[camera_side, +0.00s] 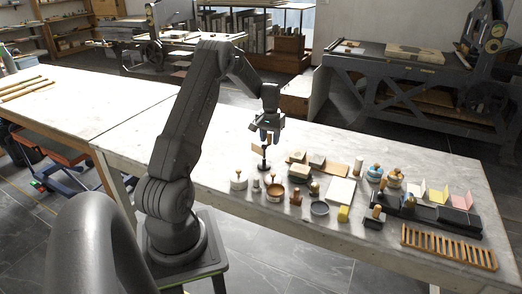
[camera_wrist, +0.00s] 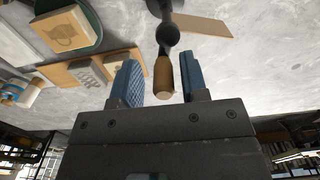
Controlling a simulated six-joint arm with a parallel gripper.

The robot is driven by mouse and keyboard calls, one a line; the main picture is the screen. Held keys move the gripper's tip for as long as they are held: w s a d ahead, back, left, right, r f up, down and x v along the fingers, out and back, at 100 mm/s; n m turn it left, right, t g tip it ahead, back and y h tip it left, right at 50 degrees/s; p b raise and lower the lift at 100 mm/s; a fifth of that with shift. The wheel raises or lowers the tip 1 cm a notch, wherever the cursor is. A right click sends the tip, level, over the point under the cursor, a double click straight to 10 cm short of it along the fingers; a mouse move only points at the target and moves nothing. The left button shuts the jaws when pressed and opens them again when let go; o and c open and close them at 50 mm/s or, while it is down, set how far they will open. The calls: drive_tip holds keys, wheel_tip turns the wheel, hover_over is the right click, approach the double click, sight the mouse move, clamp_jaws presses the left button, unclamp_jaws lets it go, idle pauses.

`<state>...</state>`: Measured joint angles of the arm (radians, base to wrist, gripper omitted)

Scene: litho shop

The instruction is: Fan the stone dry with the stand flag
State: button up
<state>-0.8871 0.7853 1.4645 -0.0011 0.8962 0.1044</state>
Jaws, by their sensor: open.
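The stand flag has a tan card (camera_side: 259,149) on an upright black stand, with a wooden handle at its top. In the wrist view its handle (camera_wrist: 164,77) stands between the two blue finger pads, and its card sticks out to the upper right. My gripper (camera_side: 266,135) is open above the stand; in the wrist view the fingers (camera_wrist: 160,80) straddle the handle with gaps showing. The stone (camera_wrist: 68,29), a pale block with a drawing on it, lies on a dark green dish at the upper left of the wrist view. It appears as a pale block (camera_side: 298,170) right of the flag in the side view.
Wooden boards with grey blocks (camera_side: 317,159) lie just behind the stone.

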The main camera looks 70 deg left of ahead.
drive_tip(key=shift+r, duration=3.55)
drive_tip(key=shift+d+r, duration=0.1)
drive_tip(key=d+r+m+t+y, duration=0.1)
drive_tip(key=d+r+m, duration=0.1)
drive_tip(key=d+r, duration=0.7)
drive_tip(key=d+r+m+t, duration=0.15)
drive_tip(key=d+r, duration=0.25)
drive_tip(key=d, duration=0.9)
drive_tip(key=s+d+r+m+t+h, duration=0.1)
drive_tip(key=s+d+m+t, duration=0.2)
drive_tip(key=s+d, duration=1.2)
drive_tip(key=d+m, duration=0.2)
drive_tip(key=d, duration=0.2)
drive_tip(key=shift+s+d+r, duration=0.15)
drive_tip(key=shift+s+r, duration=0.05)
drive_tip(key=shift+s, duration=0.2)
